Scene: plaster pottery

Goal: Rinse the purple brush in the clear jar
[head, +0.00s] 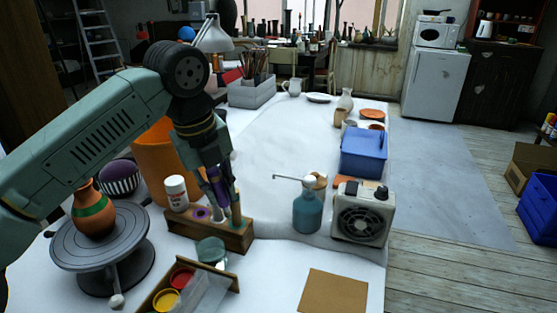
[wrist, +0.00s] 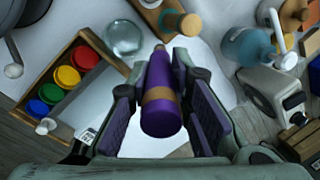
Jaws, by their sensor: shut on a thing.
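My gripper (head: 222,180) is shut on the purple brush (head: 217,187), which hangs roughly upright above the wooden brush stand (head: 240,240). In the wrist view the purple brush (wrist: 161,75), with a tan band, sits between the finger pads. Its lower end is partly hidden, and I cannot tell whether it is clear of the stand. The clear jar (head: 211,250) stands on the table just in front of the stand. It also shows in the wrist view (wrist: 123,37), up and left of the brush, apart from it.
A paint box (head: 160,301) with several colour pots lies beside the jar. A second brush (head: 236,208) stands in the stand, close to my gripper. A white bottle (head: 176,192) is behind the stand; a spray bottle (head: 307,212) and a heater (head: 362,213) are to the right.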

